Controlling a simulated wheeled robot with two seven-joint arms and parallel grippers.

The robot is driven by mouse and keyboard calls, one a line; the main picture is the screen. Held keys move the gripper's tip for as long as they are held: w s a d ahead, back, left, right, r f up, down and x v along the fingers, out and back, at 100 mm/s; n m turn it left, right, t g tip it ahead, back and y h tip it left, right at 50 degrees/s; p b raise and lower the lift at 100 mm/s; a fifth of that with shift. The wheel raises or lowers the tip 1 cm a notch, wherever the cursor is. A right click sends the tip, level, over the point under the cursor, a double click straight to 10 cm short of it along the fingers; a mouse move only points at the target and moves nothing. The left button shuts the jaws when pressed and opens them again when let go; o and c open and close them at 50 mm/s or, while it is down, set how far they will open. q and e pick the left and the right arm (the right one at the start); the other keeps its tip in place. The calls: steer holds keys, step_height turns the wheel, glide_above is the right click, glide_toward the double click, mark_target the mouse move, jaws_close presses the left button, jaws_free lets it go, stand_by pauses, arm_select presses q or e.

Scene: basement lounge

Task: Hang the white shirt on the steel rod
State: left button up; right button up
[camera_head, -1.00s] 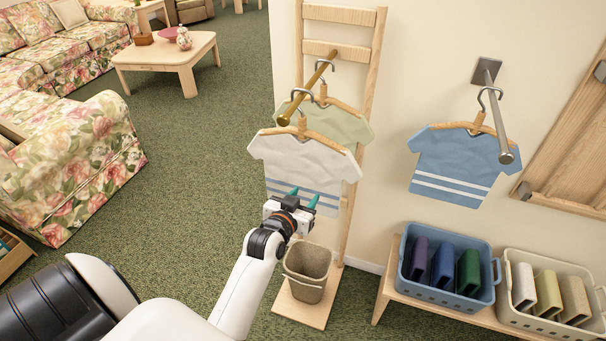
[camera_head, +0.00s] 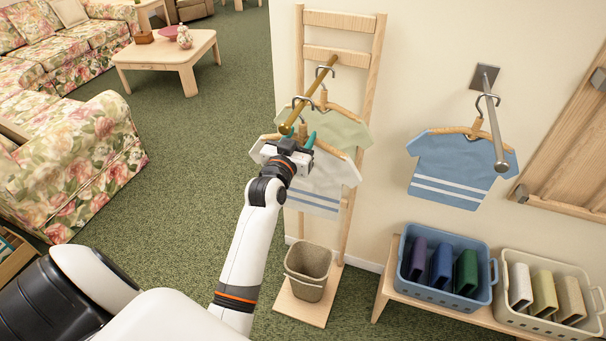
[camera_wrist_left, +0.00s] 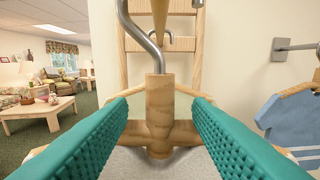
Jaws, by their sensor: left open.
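The white shirt (camera_head: 328,178) with blue stripes hangs on a wooden hanger from the brass rod (camera_head: 318,98), in front of a pale green shirt (camera_head: 346,129). My left gripper (camera_head: 299,138) is in front of the white shirt's upper part and hides some of it. In the left wrist view its teal fingers stand open on either side of the hanger's wooden neck (camera_wrist_left: 159,105), with a gap on each side. The hanger's metal hook (camera_wrist_left: 137,38) rises above. The steel rod (camera_head: 493,125) sticks out of the wall at the right and carries a blue shirt (camera_head: 462,168). My right gripper is not in view.
A wooden ladder-like rack (camera_head: 343,18) stands behind the brass rod, with a bin (camera_head: 308,272) on its base. A blue basket (camera_head: 407,279) and a cream basket (camera_head: 507,313) sit on a low bench under the steel rod. Wall space between the rods is clear.

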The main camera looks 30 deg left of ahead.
arm_select(q)
steer(key=p+x, duration=0.1)
steer(key=x, duration=0.3)
steer(key=shift+w+f, duration=0.1)
steer(key=shift+w, duration=0.05)
jaws_close()
